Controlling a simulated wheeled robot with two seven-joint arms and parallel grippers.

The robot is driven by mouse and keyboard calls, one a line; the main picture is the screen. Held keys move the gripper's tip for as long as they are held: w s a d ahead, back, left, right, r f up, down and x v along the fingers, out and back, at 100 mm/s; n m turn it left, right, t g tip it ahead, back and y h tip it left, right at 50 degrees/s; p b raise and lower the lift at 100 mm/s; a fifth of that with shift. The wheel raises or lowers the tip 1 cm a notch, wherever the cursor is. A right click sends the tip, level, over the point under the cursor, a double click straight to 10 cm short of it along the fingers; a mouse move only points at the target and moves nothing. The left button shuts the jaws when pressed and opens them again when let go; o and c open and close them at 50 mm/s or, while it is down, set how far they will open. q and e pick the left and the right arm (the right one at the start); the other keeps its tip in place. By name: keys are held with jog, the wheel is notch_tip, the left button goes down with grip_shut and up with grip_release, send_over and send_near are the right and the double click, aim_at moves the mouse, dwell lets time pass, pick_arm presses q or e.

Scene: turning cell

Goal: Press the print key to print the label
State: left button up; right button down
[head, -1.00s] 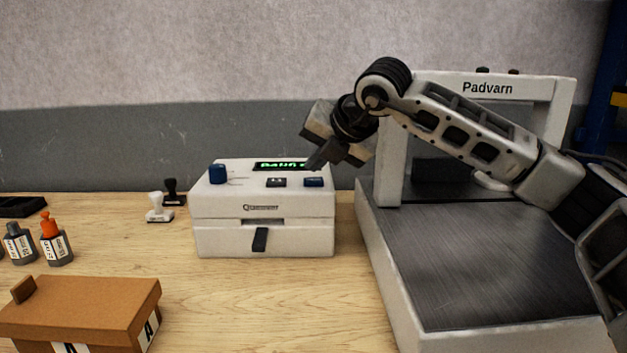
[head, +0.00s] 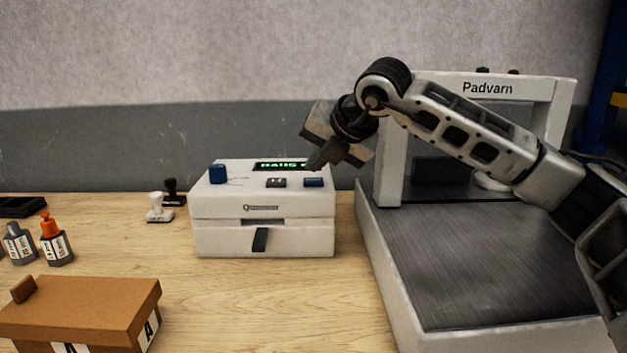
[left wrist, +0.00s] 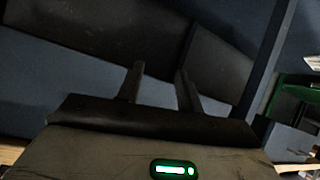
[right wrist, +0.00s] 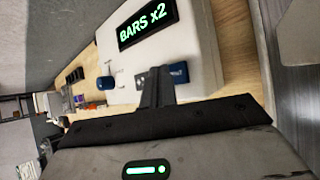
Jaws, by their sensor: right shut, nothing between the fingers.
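The white label printer (head: 215,240) stands on the bench, left of the large grey machine. On its top are a blue knob (head: 217,174), a dark key (head: 276,183) and a blue key (head: 313,182) with small lettering I cannot read for sure. Its display (right wrist: 148,24) shows green text, "BARS x2", in the right wrist view. My right gripper (head: 316,165) is shut and empty, just above and behind the blue key, seemingly apart from it. In the right wrist view its fingers partly cover the keys. My left gripper (left wrist: 160,72) shows only in its wrist view, open and empty.
The Padvarn machine (head: 445,262) with its frame fills the right side. Two stamps (head: 160,208) stand left of the printer. Bottles (head: 55,245) and a brown box (head: 85,298) are at the left. The bench in front of the printer is clear.

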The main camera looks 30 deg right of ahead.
aim_at(317, 182)
jog(key=shift+f, duration=0.1)
dwell(0.3)
jog(key=shift+f+b, duration=0.4)
jog(key=shift+b, duration=0.25)
jog(key=shift+f+b, duration=0.4)
jog(key=shift+b, duration=0.1)
dwell(0.4)
jog(key=shift+r, duration=0.1)
jog(key=shift+r+p, duration=0.45)
jog(key=shift+r, duration=0.4)
jog(key=shift+r+p, duration=1.7)
jog(key=shift+r, duration=0.75)
